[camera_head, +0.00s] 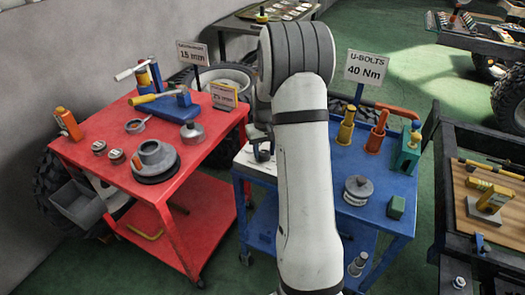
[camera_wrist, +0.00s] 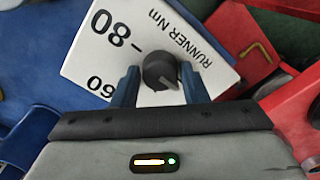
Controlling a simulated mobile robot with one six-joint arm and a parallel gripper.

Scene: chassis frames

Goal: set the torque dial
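The torque dial is a dark round knob (camera_wrist: 160,71) on a white panel (camera_wrist: 95,55) printed "RUNNER Nm", with 80 and 60 readable upside down. My gripper (camera_wrist: 161,80) has its two blue fingers on either side of the knob. Narrow gaps seem to show between fingers and knob, so it looks open around the dial. The knob's pointer setting is not clear. In the head view my gripper and the dial are mostly hidden behind my arm; part of the white panel (camera_head: 252,165) shows at the blue cart's left edge. A sign (camera_head: 365,67) reads "U-BOLTS 40 Nm".
The blue cart (camera_head: 388,223) carries several upright tools, a green box (camera_head: 396,207) and stacked grey discs (camera_head: 358,190). The red cart (camera_head: 78,152) with grey parts stands close on the left. A dark-framed wooden bench (camera_head: 462,185) stands at right.

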